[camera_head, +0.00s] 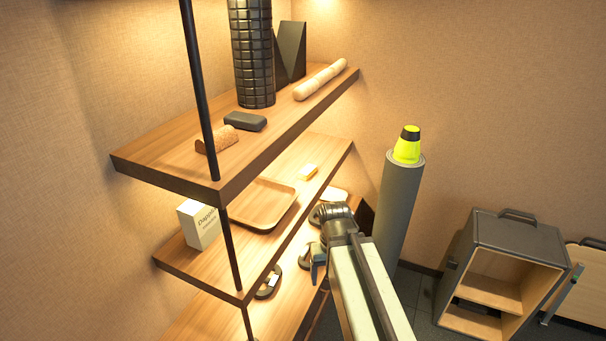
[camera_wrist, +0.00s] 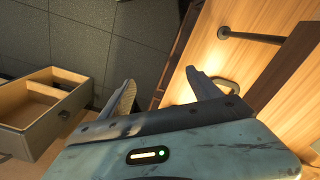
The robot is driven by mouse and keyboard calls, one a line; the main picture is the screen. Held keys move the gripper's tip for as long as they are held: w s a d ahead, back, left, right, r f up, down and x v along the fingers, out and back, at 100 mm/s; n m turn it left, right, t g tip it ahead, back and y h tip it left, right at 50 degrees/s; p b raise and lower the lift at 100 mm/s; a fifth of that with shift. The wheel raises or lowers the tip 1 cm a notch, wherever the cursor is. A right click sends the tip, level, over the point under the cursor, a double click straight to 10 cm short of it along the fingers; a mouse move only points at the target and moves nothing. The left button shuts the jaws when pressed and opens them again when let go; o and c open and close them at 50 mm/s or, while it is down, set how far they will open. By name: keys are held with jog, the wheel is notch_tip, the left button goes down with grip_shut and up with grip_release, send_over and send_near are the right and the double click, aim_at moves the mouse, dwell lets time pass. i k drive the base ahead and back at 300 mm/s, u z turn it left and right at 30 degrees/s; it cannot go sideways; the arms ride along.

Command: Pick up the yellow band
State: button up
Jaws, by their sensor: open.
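A small yellow-orange block-like piece (camera_head: 308,172), which may be the yellow band, lies on the middle shelf (camera_head: 215,272) near its far end, behind the wooden tray. I cannot make out its form, and I do not see it in the wrist view. My gripper, seen in the wrist view (camera_wrist: 163,90), is open with nothing between its fingers. In the head view my arm's end is beside the shelves' front edge, nearer and lower than the yellow piece, and its fingers are mostly hidden there.
A wooden tray (camera_head: 263,204) and a white box (camera_head: 198,224) share the middle shelf. The upper shelf (camera_head: 160,160) holds a black roller (camera_head: 252,55) and a grey block (camera_head: 245,121). A grey column (camera_head: 398,205) bears a yellow-green, black-topped object (camera_head: 407,147). An open cabinet (camera_head: 505,270) stands right.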

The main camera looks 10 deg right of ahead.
aim_at(308, 172)
jog(key=u, duration=0.05)
jog(key=k, duration=0.5)
jog(key=u, duration=3.3)
jog(key=k, duration=2.25)
jog(key=z, duration=1.65)
jog(key=i, duration=1.05)
